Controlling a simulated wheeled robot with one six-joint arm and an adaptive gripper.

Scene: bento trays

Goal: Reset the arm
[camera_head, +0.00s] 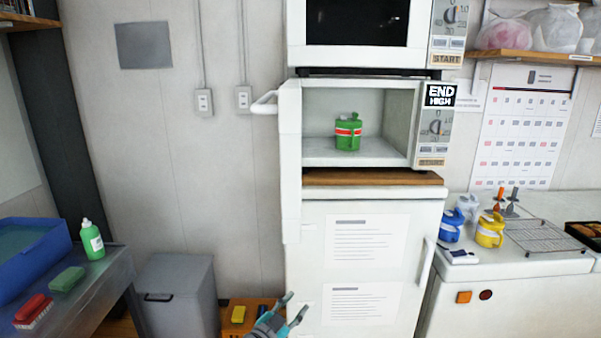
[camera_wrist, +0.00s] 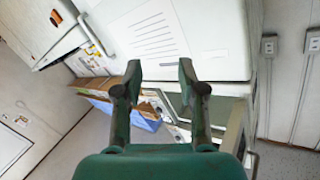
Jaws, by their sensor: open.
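My gripper (camera_head: 283,311) is at the bottom middle of the head view, in front of the white fridge's lower left side. Its two fingers are spread apart with nothing between them. It also shows in the wrist view (camera_wrist: 158,72), with the fingers apart and the papered white fridge door beyond them. Most of my arm is outside the head view.
A grey bin (camera_head: 180,298) and a metal table (camera_head: 95,300) stand at left. A counter (camera_head: 530,262) is at right.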

